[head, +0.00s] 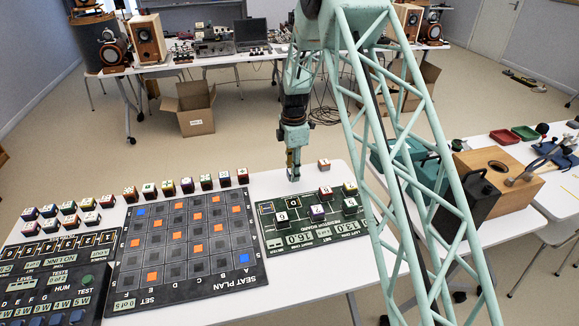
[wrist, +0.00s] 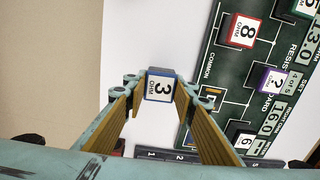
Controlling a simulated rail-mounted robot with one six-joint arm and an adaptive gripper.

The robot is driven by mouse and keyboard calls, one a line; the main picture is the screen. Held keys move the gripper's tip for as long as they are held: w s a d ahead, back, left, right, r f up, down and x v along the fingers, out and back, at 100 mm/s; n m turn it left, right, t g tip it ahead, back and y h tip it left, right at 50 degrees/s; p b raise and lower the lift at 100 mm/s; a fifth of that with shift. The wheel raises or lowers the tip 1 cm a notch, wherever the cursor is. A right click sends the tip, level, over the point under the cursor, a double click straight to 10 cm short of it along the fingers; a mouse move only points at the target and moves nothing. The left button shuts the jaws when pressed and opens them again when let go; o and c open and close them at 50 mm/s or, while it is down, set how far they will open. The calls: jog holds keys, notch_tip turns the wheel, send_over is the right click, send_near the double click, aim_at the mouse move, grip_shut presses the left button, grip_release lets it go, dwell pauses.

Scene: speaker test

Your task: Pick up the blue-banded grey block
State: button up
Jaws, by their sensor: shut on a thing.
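The blue-banded grey block (wrist: 160,86), with a white label reading 3 OHM, sits between my fingertips in the wrist view. My gripper (wrist: 158,92) is shut on it, with a tan-padded finger on each side. In the head view my gripper (head: 293,175) points down over the white table, just beyond the far edge of the green board. The block is too small there to make out clearly at the fingertips.
The green resistance board (wrist: 225,65) carries a red-banded 8 block (wrist: 240,32), a purple-banded 2 block (wrist: 270,78) and others. Another small block (head: 324,165) stands right of my gripper near the table's far edge. The seat-plan board (head: 190,290) lies left.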

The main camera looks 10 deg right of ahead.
jog(key=s, duration=0.5)
jog(key=s+d+r, duration=0.1)
jog(key=s, duration=0.2)
jog(key=shift+s+p, duration=0.35)
dwell(0.4)
